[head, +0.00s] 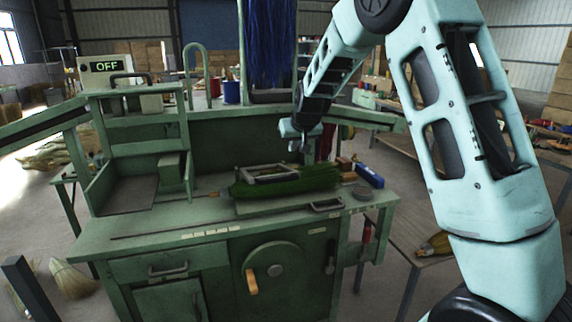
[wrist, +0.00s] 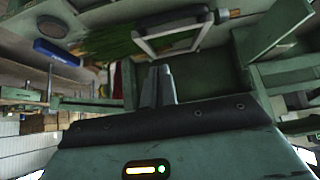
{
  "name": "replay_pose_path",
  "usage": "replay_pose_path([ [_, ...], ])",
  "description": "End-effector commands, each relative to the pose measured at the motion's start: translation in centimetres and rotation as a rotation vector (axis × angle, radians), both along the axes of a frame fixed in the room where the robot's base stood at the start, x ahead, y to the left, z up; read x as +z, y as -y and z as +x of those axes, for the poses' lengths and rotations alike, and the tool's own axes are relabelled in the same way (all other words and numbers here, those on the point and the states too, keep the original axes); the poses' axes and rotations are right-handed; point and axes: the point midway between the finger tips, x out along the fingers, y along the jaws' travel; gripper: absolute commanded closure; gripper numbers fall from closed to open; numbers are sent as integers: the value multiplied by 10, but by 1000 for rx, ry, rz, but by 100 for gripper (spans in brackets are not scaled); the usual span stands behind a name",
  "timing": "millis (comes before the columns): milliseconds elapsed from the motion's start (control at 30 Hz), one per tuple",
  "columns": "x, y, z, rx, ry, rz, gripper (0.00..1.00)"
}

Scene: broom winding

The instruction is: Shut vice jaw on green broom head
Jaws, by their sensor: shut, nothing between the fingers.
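The green broom head (head: 318,180) lies lengthwise on the green bench top, its bristles dark green. A grey rectangular metal frame, which looks like the vice jaw (head: 268,179), sits at its left part; I cannot tell whether it presses on the bristles. My gripper (head: 303,146) is above and behind the broom head, near the bench's back, shut and empty. In the wrist view the fingers (wrist: 157,82) are together, apart from the frame (wrist: 177,47). The green bristles (wrist: 110,42) show beside and inside the frame there.
The green bench (head: 170,228) has a rail cage at left and a crank wheel (head: 273,268) in front. A blue box (head: 369,176) and a round grey disc (head: 362,192) lie at its right end. Blue bristles (head: 268,45) hang behind.

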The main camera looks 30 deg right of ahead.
Motion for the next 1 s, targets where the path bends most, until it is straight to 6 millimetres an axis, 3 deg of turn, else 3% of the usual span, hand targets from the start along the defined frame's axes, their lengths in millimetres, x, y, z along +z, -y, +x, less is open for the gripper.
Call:
replay_pose_path([
  [500, -69, 17, 54, -2, -2, 3, 100],
  [733, -100, 16, 51, -3, -2, 3, 100],
  [1000, -110, 15, 51, -2, 2, 2, 100],
])
